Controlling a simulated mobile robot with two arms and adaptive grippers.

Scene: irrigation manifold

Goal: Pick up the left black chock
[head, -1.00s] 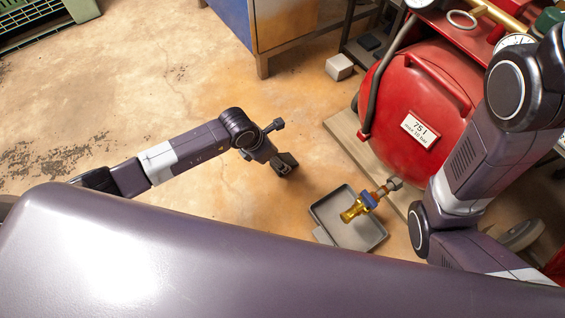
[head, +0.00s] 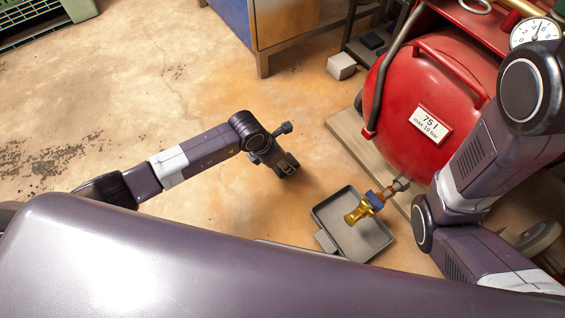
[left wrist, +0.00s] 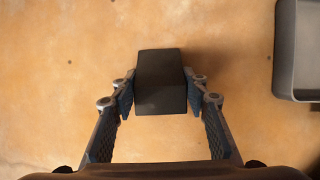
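The black chock (left wrist: 161,80) is a dark block in the left wrist view, set between the two fingertips of my left gripper (left wrist: 160,90). The finger pads meet it on both sides, so the gripper looks shut on it. In the head view my left gripper (head: 286,165) points down over the floor, left of the grey tray; the chock is hard to make out there against the dark fingers. Its height above the floor is unclear. My right arm shows at the right, but its gripper is out of view.
The grey tray (head: 376,243) lies on the floor under a brass valve (head: 364,208) projecting from the red tank (head: 432,100). The tank stands on a board (head: 350,138). A pale block (head: 341,66) sits behind. Open floor lies to the left.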

